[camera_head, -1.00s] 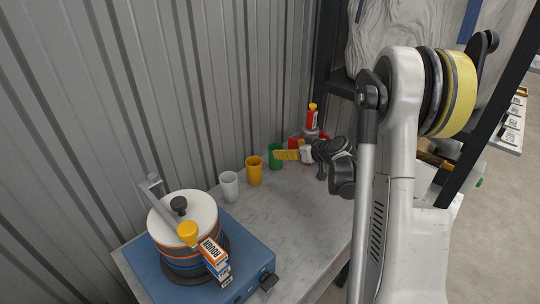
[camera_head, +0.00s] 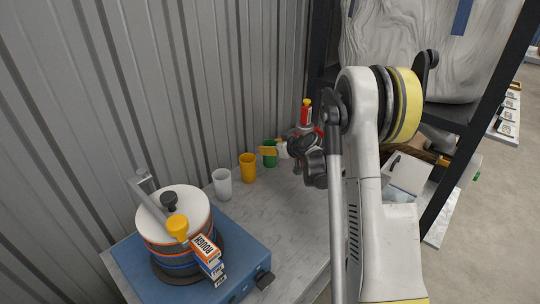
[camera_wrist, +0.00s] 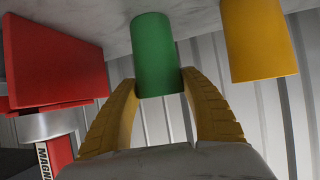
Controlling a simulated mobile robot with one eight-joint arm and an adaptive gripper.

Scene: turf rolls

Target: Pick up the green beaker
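The green beaker (camera_wrist: 155,50) fills the space between my gripper's two yellow fingers in the wrist view. My gripper (camera_wrist: 157,84) has one finger on each side of it, with the tips very close to its walls; whether they touch is hard to tell. In the head view the beaker (camera_head: 270,160) stands on the worktop near the wall, partly covered by a yellow finger. My gripper (camera_head: 268,151) reaches it from the right and looks open around it.
An orange beaker (camera_head: 248,168) and a white beaker (camera_head: 222,184) stand to the left; the orange one (camera_wrist: 258,40) is close beside the right finger in the wrist view. A red object (camera_wrist: 50,60) is by the left finger. A blue machine (camera_head: 250,257) with stacked discs takes the front left.

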